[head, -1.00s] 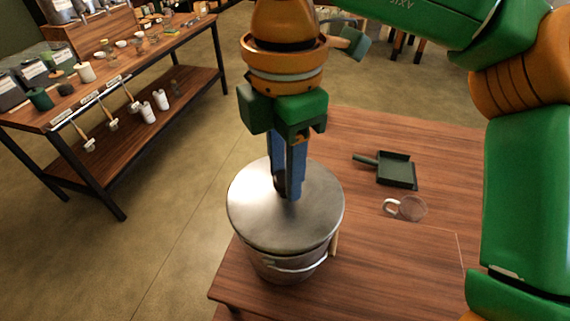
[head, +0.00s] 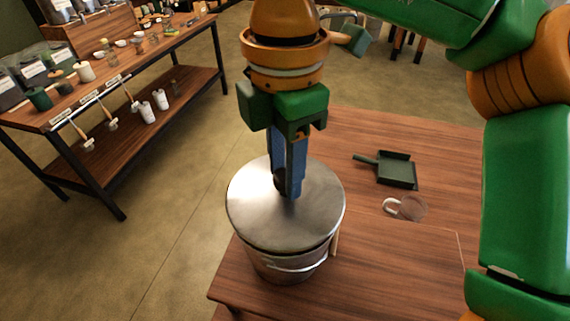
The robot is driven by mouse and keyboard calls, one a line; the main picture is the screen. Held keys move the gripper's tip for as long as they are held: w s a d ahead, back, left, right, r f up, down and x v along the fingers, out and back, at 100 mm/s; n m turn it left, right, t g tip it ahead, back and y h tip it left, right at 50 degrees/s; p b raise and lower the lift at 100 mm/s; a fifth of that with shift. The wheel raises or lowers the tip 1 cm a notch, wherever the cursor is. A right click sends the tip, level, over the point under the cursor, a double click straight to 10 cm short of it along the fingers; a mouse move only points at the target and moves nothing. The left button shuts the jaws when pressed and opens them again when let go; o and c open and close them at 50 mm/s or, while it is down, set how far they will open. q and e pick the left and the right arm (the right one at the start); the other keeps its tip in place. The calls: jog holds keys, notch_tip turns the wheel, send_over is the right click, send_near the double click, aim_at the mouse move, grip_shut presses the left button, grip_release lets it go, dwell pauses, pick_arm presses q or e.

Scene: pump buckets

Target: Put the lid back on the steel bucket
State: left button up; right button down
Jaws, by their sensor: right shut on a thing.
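The steel bucket (head: 286,266) stands upright at the near left corner of the wooden table, with its wire handle hanging at the front. The round steel lid (head: 315,217) lies over the bucket's mouth and looks about level. I cannot tell whether its rim is fully seated all round. My right gripper (head: 288,190) points straight down over the lid's middle, with its blue fingers shut on the lid's dark knob, which is mostly hidden between them. My left gripper does not show.
A shelf unit (head: 150,52) with several jars and brushes stands at the left, across open floor.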

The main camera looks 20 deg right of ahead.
jog(key=shift+f, duration=0.15)
dwell(0.3)
jog(key=shift+f+b, duration=0.25)
jog(key=shift+b, duration=0.25)
jog(key=shift+f+b, duration=0.25)
jog(key=shift+b, duration=0.05)
dwell(0.5)
grip_release()
jog(key=shift+r, duration=0.1)
notch_tip(320, 180, up, 7)
jog(key=p, duration=0.6)
dwell(0.3)
